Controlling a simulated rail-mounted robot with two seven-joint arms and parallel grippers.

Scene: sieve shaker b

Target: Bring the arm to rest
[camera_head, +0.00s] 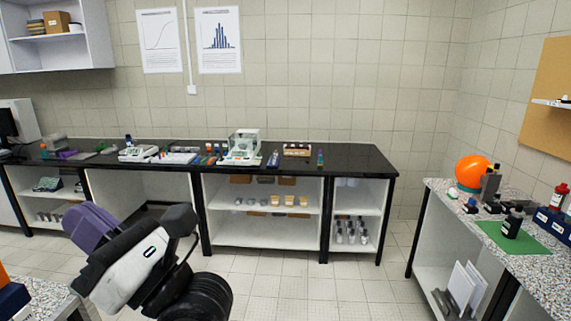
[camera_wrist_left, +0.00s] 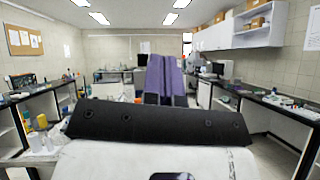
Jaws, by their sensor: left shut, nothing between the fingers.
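My left arm comes in at the lower left of the head view, bent, with its white and black links in front of the floor. My left gripper (camera_head: 88,222) has purple fingers that point up and to the left. In the left wrist view the purple fingers (camera_wrist_left: 166,76) stand side by side, shut, with nothing between them. The gripper is in free air and touches nothing that I can see. My right gripper is in neither view.
A long black bench (camera_head: 360,158) with instruments runs along the back wall, shelves below. At right, a speckled bench (camera_head: 545,262) carries an orange ball (camera_head: 473,170), a green mat (camera_head: 497,237) and bottles. Another bench corner (camera_head: 45,298) is at the lower left. The floor between is clear.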

